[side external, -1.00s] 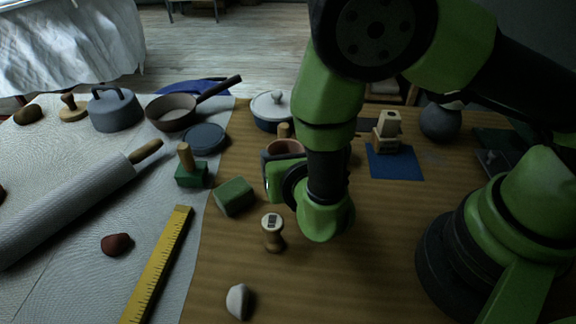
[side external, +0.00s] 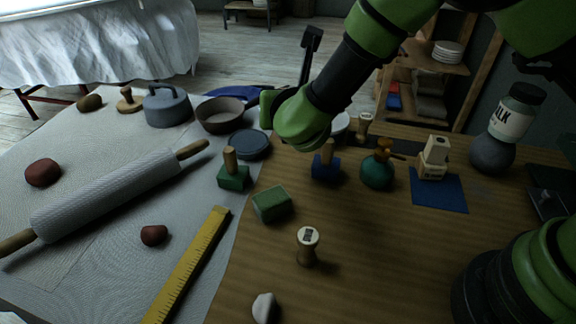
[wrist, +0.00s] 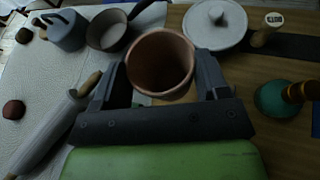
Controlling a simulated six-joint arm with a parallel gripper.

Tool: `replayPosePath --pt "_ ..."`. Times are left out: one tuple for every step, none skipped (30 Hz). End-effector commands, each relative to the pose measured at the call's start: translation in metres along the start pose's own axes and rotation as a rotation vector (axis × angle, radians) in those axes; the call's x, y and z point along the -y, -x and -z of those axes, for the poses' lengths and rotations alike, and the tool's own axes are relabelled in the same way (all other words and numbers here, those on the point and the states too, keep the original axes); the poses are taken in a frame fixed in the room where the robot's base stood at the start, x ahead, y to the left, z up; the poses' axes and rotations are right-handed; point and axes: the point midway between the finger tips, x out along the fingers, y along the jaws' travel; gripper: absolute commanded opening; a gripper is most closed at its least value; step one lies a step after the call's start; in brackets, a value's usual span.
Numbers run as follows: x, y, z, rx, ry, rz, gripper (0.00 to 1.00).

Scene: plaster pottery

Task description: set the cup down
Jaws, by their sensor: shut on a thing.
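My gripper (wrist: 160,70) is shut on the terracotta cup (wrist: 162,60), with one dark finger on each side of it. In the wrist view the open mouth of the cup faces the camera and its inside looks empty. In the side view my gripper (side external: 270,106) is at the far part of the table, above or behind the dark blue round lid and beside the brown pan. The cup is hidden behind my gripper and wrist there. I cannot tell how high its base is or whether it touches anything.
The brown pan (side external: 220,116), blue lid (side external: 249,144) and grey lidded pot (side external: 167,106) stand near my gripper. A white-lidded pot (wrist: 215,25) is close right of the cup. A rolling pin (side external: 115,195) lies on the cloth.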

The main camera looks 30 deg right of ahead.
Motion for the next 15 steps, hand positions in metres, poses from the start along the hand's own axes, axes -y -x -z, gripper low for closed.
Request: replayPosePath --pt "-0.002 -0.005 -0.002 0.003 -0.001 0.000 0.37" --pt "-0.003 -0.008 -0.002 0.004 0.000 0.000 0.37" --pt "-0.003 -0.012 0.002 0.004 0.004 0.000 0.37" --pt "-0.003 -0.014 0.005 0.004 0.005 0.000 0.37" --pt "-0.003 -0.017 0.010 0.004 0.007 0.000 0.37" --pt "-0.002 -0.020 0.018 0.003 0.008 0.000 0.37" --pt "-0.002 -0.022 0.024 0.002 0.008 0.000 0.37" --pt "-0.001 -0.024 0.029 0.002 0.008 -0.001 0.37" --pt "-0.001 -0.027 0.035 0.003 0.007 -0.001 0.37" --pt "0.000 -0.028 0.039 0.003 0.006 -0.001 0.37" --pt "0.000 -0.029 0.042 0.003 0.005 -0.001 0.37" --pt "0.000 -0.031 0.045 0.004 0.005 -0.001 0.37" --pt "0.000 -0.032 0.047 0.005 0.004 -0.002 0.37" --pt "0.000 -0.033 0.050 0.005 0.004 -0.002 0.37" --pt "0.001 -0.035 0.055 0.004 0.004 -0.002 0.37"
